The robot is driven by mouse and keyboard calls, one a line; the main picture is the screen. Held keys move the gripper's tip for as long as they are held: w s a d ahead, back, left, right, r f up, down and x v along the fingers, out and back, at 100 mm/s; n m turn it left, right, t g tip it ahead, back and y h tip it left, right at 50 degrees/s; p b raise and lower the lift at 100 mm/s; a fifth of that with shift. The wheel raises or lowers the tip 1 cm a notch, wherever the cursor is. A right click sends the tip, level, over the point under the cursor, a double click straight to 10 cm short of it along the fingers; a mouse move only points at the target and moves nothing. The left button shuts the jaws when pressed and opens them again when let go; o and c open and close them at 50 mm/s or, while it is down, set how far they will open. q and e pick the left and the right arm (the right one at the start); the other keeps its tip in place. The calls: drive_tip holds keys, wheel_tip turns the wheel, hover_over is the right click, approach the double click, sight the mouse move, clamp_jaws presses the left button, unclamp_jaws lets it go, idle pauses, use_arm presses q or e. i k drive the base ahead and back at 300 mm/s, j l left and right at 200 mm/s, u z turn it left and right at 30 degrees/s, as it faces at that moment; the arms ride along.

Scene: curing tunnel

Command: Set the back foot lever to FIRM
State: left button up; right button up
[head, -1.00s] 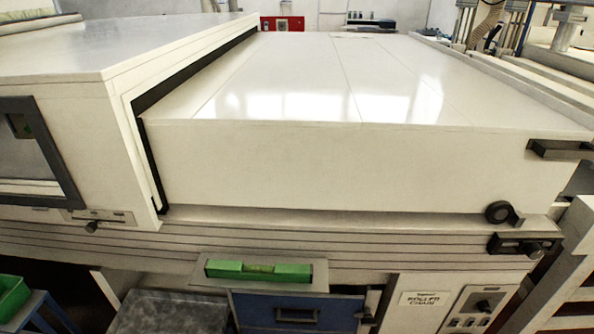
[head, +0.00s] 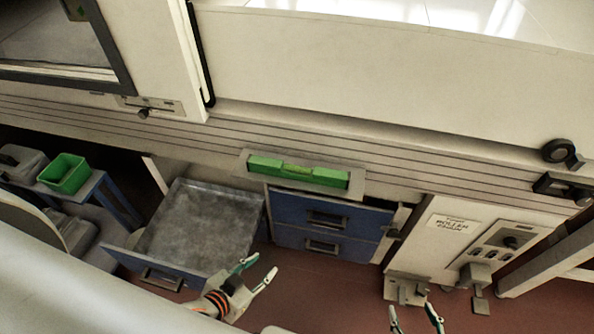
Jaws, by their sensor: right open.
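No lever in the head view carries a FIRM marking that I can read, so I cannot tell which part is the back foot lever. One small lever plate with a dark knob (head: 148,108) is on the machine's left front. Another dark plate with a knob (head: 566,188) is at the right end. Grey bracket-like parts (head: 405,290) stand low by the control cabinet. My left gripper (head: 261,267) is open and empty, in front of the pulled-out drawer. My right gripper (head: 411,311) is open at the bottom edge, its fingers partly cut off, nothing between them.
The open grey-lined drawer (head: 200,228) juts out at left. Blue drawers (head: 328,220) sit beneath a shelf with a green level (head: 298,172). The roller chain cabinet (head: 447,232) has a control panel (head: 503,248). A green bin (head: 66,174) stands far left. Red-brown floor (head: 330,285) is clear.

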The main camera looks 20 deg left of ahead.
sight(402, 291)
drive_tip(key=k+j+z, duration=0.1)
drive_tip(key=k+z, duration=0.15)
drive_tip(key=z, duration=0.15)
drive_tip(key=k+z, duration=0.25)
drive_tip(key=z, duration=0.2)
drive_tip(key=i+l, duration=0.2)
drive_tip(key=l, duration=0.2)
drive_tip(key=i+l, duration=0.45)
drive_tip(key=l, duration=0.3)
drive_tip(key=i+l, duration=0.25)
drive_tip(key=k+l+z, duration=0.05)
drive_tip(key=l, duration=0.1)
